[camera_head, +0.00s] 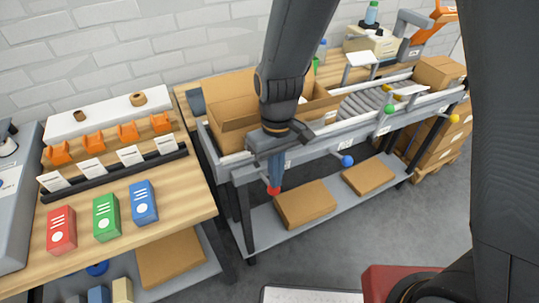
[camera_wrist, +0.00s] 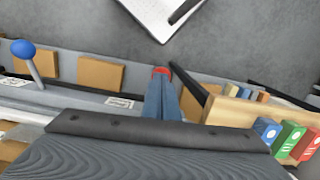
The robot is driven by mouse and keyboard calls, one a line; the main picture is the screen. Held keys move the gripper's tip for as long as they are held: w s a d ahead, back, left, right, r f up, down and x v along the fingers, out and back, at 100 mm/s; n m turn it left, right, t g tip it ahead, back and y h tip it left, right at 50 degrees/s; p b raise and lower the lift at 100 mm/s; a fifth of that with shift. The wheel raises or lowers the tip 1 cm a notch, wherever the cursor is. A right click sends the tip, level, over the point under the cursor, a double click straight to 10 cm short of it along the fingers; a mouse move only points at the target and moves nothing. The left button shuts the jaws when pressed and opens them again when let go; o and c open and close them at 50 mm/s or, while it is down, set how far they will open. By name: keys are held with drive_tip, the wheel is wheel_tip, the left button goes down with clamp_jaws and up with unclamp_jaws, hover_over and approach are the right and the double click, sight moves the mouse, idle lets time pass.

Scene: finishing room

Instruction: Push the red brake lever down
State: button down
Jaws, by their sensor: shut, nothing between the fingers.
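The red brake lever shows only as its red knob (camera_head: 273,191), low at the near left end of the conveyor's front side. In the wrist view the red knob (camera_wrist: 161,70) peeks out just past my fingertips. Its rod is hidden behind my fingers. My gripper (camera_head: 275,182) points down with its blue fingers shut together and empty, their tips right at the knob. My gripper also shows in the wrist view (camera_wrist: 161,80). I cannot tell whether the tips touch the knob or sit just above it.
Levers with blue (camera_head: 347,160), green (camera_head: 389,109) and yellow (camera_head: 454,119) knobs stick out along the conveyor's front rail (camera_head: 325,140). An open cardboard box (camera_head: 232,112) stands on the conveyor's left end. A wooden table (camera_head: 190,200) with coloured boxes stands at left. The floor in front is partly free.

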drive_tip(key=shift+w+a+r+p, duration=0.1)
drive_tip(key=shift+w+r+p, duration=0.1)
drive_tip(key=shift+r+p, duration=0.2)
wheel_tip(320, 180, up, 12)
drive_tip(key=d, duration=0.1)
drive_tip(key=shift+d+r, duration=0.15)
idle(0.5)
drive_tip(key=shift+w, duration=0.1)
drive_tip(key=d+f+m+t+b, duration=0.1)
drive_tip(key=d+f+m, duration=0.1)
drive_tip(key=d, duration=0.8)
drive_tip(key=d+f+m+t+b, duration=0.1)
drive_tip(key=d+m, duration=0.4)
drive_tip(key=d, duration=0.6)
wheel_tip(320, 180, down, 2)
drive_tip(key=shift+w+f+t+b, duration=0.2)
drive_tip(key=shift+t+b, duration=0.2)
drive_tip(key=shift+b, duration=0.2)
